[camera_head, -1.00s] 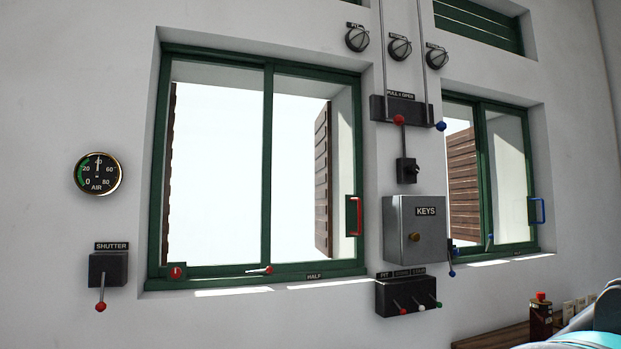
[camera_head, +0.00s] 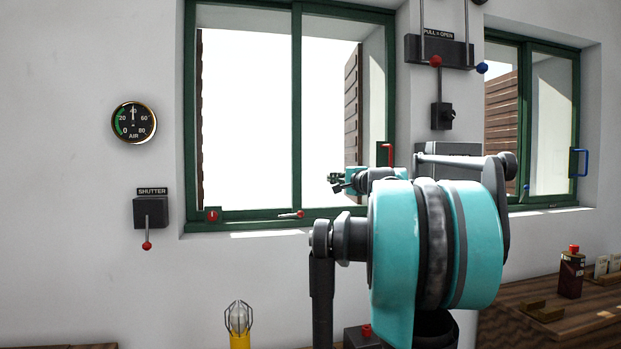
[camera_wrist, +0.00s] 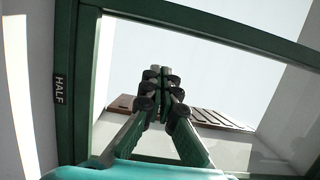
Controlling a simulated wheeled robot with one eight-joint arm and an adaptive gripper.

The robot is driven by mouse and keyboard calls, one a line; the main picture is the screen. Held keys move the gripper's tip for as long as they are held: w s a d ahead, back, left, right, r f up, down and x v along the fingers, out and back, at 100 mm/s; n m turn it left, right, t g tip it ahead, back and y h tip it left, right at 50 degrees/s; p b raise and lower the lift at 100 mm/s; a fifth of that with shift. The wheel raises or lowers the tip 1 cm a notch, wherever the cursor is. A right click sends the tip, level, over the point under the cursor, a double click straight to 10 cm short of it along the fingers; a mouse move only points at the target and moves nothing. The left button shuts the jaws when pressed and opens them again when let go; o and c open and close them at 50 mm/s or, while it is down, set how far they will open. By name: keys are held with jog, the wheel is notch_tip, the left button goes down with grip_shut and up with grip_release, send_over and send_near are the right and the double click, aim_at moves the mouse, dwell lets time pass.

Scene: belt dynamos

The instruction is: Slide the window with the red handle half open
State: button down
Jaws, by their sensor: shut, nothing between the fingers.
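The window with the red handle is the larger green-framed left window (camera_head: 296,110). Its red handle (camera_head: 388,152) is on the right edge of the right pane, partly hidden behind my arm. A central green upright divides the panes, and it shows no clear gap. My gripper (camera_head: 337,182) is in front of the right pane's lower part, left of the handle. It is shut and empty. The wrist view shows its fingertips (camera_wrist: 160,74) together before the glass, with the HALF label (camera_wrist: 59,90) on the frame at left.
A red knob (camera_head: 212,215) sits at the sill's left end. A shutter lever box (camera_head: 150,212) and air gauge (camera_head: 134,122) are on the left wall. A second window with a blue handle (camera_head: 579,162) is at right. The pull-open levers (camera_head: 438,50) hang between the windows.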

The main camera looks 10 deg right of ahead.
aim_at(304, 175)
jog(key=x, duration=1)
jog(key=shift+w+d+r, duration=0.15)
jog(key=shift+w+r, duration=0.05)
jog(key=shift+w, duration=0.05)
jog(key=a, duration=0.2)
jog(key=shift+s+a, duration=0.25)
jog(key=shift+a, duration=0.7)
jog(key=a, duration=1.6)
